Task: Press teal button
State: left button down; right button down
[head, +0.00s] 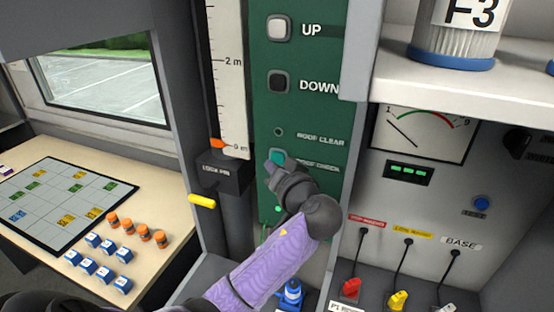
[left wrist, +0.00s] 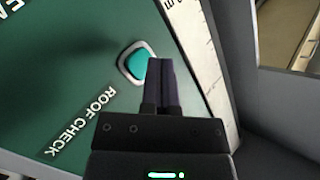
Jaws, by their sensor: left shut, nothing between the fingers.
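The teal button (head: 278,156) sits in a pale square frame on the green panel (head: 262,108), beside the "ROOF CHECK" label. It also shows in the left wrist view (left wrist: 138,63), just left of my fingertips. My left gripper (head: 272,164) is shut and empty, its tips at the button's lower edge in the head view. In the left wrist view the closed fingers (left wrist: 159,62) overlap the right edge of the button's frame. I cannot tell whether they touch it. My right gripper is not in view.
Above on the panel are the UP button (head: 279,28) and DOWN button (head: 279,81). A black lock-pin block (head: 222,177) with a yellow handle (head: 202,201) stands to the left. A shelf (head: 500,78) juts out at right. A table (head: 160,195) with blocks is at left.

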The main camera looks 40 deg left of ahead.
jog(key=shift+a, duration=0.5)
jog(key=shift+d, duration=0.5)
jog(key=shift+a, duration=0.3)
pick_arm(q)
jog(key=shift+w+a, duration=0.1)
jog(key=shift+w, duration=0.3)
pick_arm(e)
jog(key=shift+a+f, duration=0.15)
pick_arm(q)
jog(key=shift+w+a, duration=0.1)
jog(key=shift+w, duration=0.05)
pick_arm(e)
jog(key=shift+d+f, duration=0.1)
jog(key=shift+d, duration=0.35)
